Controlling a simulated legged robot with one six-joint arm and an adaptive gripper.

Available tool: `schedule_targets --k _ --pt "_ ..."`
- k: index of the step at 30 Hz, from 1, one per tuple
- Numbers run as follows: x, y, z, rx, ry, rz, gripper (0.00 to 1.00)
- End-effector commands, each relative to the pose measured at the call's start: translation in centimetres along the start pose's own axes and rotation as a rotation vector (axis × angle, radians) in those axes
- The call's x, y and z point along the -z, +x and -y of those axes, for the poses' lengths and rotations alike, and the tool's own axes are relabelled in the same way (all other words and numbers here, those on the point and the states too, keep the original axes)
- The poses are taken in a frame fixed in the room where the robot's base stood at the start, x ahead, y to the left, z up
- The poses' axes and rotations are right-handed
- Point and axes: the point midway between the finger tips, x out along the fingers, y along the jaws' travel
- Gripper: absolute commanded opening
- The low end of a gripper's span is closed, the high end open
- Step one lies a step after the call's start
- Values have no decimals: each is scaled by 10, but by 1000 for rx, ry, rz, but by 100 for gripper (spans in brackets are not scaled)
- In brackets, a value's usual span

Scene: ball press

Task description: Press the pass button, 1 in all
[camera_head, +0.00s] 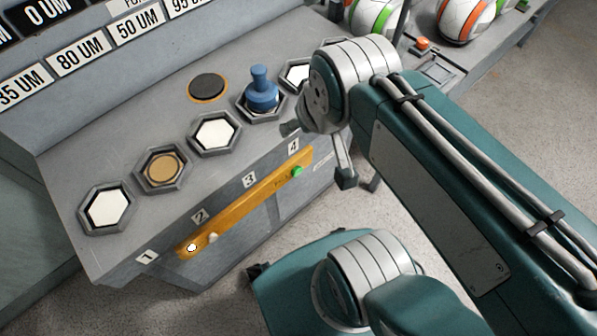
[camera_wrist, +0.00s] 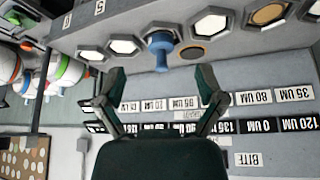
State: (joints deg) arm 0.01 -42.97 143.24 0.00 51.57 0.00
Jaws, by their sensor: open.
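A yellow strip (camera_head: 245,203) runs along the front face of the grey console. It carries a green button (camera_head: 297,171) near its right end and a white button (camera_head: 191,247) near its left end. The lettering beside them is too small to read, so I cannot tell which is the pass button. My gripper (camera_head: 318,154) is above and to the right of the green button, apart from it. In the wrist view, my gripper (camera_wrist: 163,87) is open with nothing between its fingers. The strip's buttons do not show in that view.
The console top has several hexagonal sockets (camera_head: 107,208), one with a blue knob (camera_head: 261,90), also in the wrist view (camera_wrist: 160,48). A black round disc (camera_head: 208,87) lies behind. An orange button (camera_head: 423,44) and striped balls (camera_head: 464,20) are at the upper right.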

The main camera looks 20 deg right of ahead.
Motion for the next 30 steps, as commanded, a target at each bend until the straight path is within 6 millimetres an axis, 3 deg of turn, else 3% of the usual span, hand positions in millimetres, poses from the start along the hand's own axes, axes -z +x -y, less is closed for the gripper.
schedule_targets --k 5,9,11,30 --pt "0 0 0 0 0 0 88" --pt "0 0 0 0 0 0 26" --pt "0 0 0 0 0 0 0" --pt "0 0 0 0 0 0 0"
